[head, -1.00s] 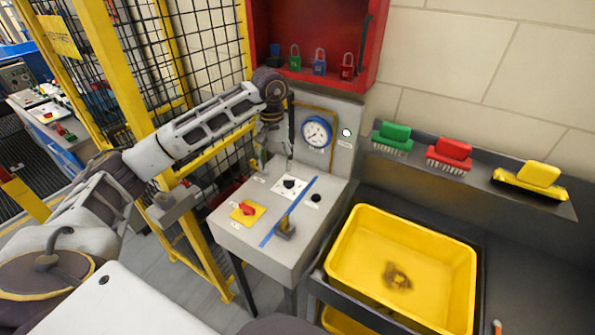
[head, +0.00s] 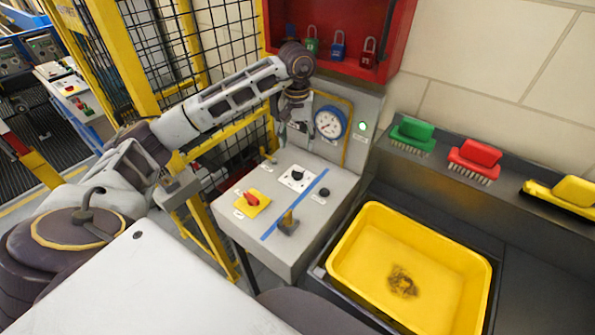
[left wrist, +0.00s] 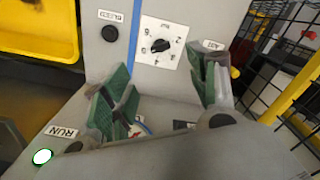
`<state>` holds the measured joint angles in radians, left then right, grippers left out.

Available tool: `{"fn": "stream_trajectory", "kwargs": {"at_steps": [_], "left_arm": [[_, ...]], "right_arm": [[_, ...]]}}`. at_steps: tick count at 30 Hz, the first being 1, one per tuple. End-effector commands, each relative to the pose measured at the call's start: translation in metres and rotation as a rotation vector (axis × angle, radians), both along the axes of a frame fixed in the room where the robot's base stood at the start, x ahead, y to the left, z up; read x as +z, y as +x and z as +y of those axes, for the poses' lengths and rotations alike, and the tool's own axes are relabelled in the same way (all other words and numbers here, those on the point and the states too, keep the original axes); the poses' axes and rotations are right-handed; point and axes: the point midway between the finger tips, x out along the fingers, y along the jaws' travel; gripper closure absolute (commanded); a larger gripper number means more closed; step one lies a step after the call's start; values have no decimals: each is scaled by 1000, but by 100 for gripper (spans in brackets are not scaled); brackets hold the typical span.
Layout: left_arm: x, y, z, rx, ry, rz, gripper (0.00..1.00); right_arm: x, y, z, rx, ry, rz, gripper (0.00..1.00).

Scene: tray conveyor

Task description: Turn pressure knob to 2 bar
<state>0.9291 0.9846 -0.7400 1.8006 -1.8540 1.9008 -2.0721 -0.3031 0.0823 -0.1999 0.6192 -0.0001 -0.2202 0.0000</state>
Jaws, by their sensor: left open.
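The pressure knob (head: 297,175) is a small black knob on a white dial plate on the grey console. In the left wrist view the knob (left wrist: 163,46) sits on its numbered plate, beyond my fingertips; I cannot read its exact setting. My left gripper (head: 293,115) hangs above the back of the console, in front of its upright panel. In the left wrist view my left gripper (left wrist: 165,88) is open and empty, its green-padded fingers apart and not touching the knob. A round blue-rimmed gauge (head: 330,122) is on the upright panel; its reading is too small to tell. My right gripper is not in view.
A red switch on a yellow plate (head: 252,200), a blue tape line (head: 287,213) and a black button (head: 324,192) are near the knob. A yellow bin (head: 345,262) stands to the right. A red padlock cabinet (head: 392,40) hangs above. Mesh fencing (head: 160,45) is on the left.

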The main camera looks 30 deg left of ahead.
Motion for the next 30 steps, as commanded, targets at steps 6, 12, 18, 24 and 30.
{"fn": "stream_trajectory", "kwargs": {"at_steps": [6,12,18,24,30], "left_arm": [[-5,0,0,0,0,1,41],[-19,0,0,0,0,2,41],[-39,0,0,1,0,3,41],[-60,-1,0,1,0,3,41],[-82,-1,0,0,0,3,41]], "right_arm": [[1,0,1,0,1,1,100],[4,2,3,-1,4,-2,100],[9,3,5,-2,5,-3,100],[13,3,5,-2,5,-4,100],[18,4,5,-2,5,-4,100]]}}
